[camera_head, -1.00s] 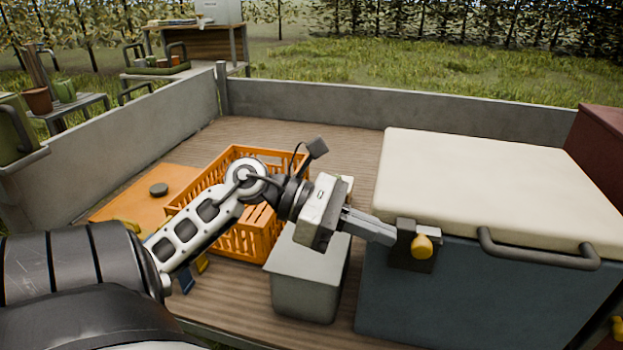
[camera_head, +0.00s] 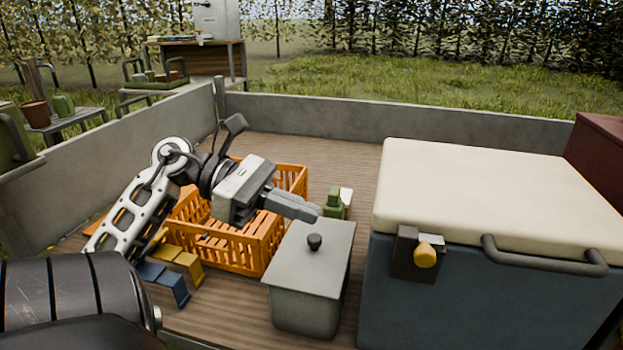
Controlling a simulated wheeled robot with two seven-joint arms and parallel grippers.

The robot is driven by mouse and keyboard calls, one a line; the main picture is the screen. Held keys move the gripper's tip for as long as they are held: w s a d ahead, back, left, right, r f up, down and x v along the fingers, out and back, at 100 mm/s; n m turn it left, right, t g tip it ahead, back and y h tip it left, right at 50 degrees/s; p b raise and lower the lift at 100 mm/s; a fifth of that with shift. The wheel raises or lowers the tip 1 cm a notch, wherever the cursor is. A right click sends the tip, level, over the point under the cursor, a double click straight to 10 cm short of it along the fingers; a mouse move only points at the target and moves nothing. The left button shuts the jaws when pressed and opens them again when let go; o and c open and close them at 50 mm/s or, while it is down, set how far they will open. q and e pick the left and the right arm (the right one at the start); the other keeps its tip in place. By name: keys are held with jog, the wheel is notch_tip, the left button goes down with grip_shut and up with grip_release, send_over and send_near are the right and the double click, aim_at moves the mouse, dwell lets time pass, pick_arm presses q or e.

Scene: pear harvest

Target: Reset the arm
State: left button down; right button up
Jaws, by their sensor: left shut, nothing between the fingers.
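My left arm comes in from the left, and its gripper (camera_head: 312,212) is shut and empty. It hangs above the orange crate's right side and the far edge of the grey lidded box, pointing right. The blue cooler (camera_head: 450,300) with a cream lid (camera_head: 480,195) stands to the right, lid down. Its latch with a yellow knob (camera_head: 425,255) is on the near left of the front, apart from my gripper. My right gripper is out of view.
An orange crate (camera_head: 262,250) stands partly behind my arm. Yellow and blue blocks (camera_head: 172,268) are near my arm. Grey walls (camera_head: 400,115) enclose the wooden bed.

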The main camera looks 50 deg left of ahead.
pick_arm(q)
jog(key=w+r+n+t+y, duration=0.35)
jog(key=w+n+t, duration=0.35)
jog(key=n+t, duration=0.75)
notch_tip(320, 180, down, 4)
jog(key=w+a+n+g+y, duration=0.1)
jog(key=a+n+y, duration=0.1)
jog(key=n+y, duration=1)
jog(key=s+d+f+n+g, duration=0.1)
jog(key=f+n+g, duration=0.2)
jog(key=f+n, duration=0.2)
jog(key=s+d+f+n+g, duration=0.1)
jog(key=f+n+g, duration=0.3)
jog(key=f, duration=0.3)
jog(key=s+d+f+n+g+y, duration=0.1)
jog(key=s+d+f+n+g, duration=0.1)
jog(key=f+n, duration=0.4)
jog(key=shift+f+n+g, duration=0.25)
jog(key=shift+n+g, duration=0.2)
jog(key=shift+g, duration=0.2)
jog(key=s+d+f+n+g+h, duration=0.35)
jog(key=s+d+f+g, duration=0.45)
jog(key=s+d, duration=0.4)
jog(key=w+d+t+h+p, duration=0.2)
jog(key=w+d+t+h, duration=0.2)
jog(key=w+d+t, duration=0.2)
jog(key=shift+w+d+f+m+t+p, duration=0.2)
jog(key=shift+w+f+m+t+p, duration=0.2)
jog(key=shift+f+m+t, duration=0.1)
